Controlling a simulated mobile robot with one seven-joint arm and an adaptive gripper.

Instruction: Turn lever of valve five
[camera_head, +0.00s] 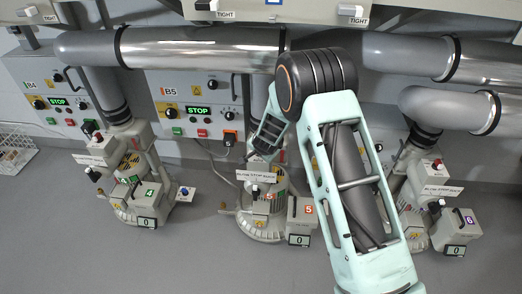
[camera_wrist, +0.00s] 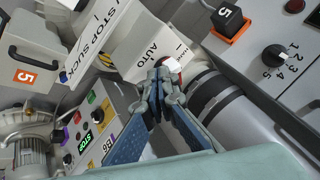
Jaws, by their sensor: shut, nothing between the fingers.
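The valve five unit (camera_head: 262,212) is the middle grey blower, with orange 5 labels and a BLOW STOP SUCK plate (camera_head: 257,176). In the wrist view the BLOW STOP SUCK plate (camera_wrist: 98,35) is at upper left and a white AUTO plate (camera_wrist: 148,50) is at the centre. My gripper (camera_wrist: 162,84) is shut and empty, its tips at the lower edge of the AUTO plate. A red-topped part (camera_wrist: 173,66) shows just behind the tips; I cannot tell whether they touch it. The lever itself is not clearly visible.
The B5 control box (camera_head: 195,110) is on the wall, left of my arm. The valve four unit (camera_head: 125,175) stands left and the valve six unit (camera_head: 430,205) right. Large pipes (camera_head: 200,48) run above. A grey pipe (camera_wrist: 225,110) lies right of the fingers.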

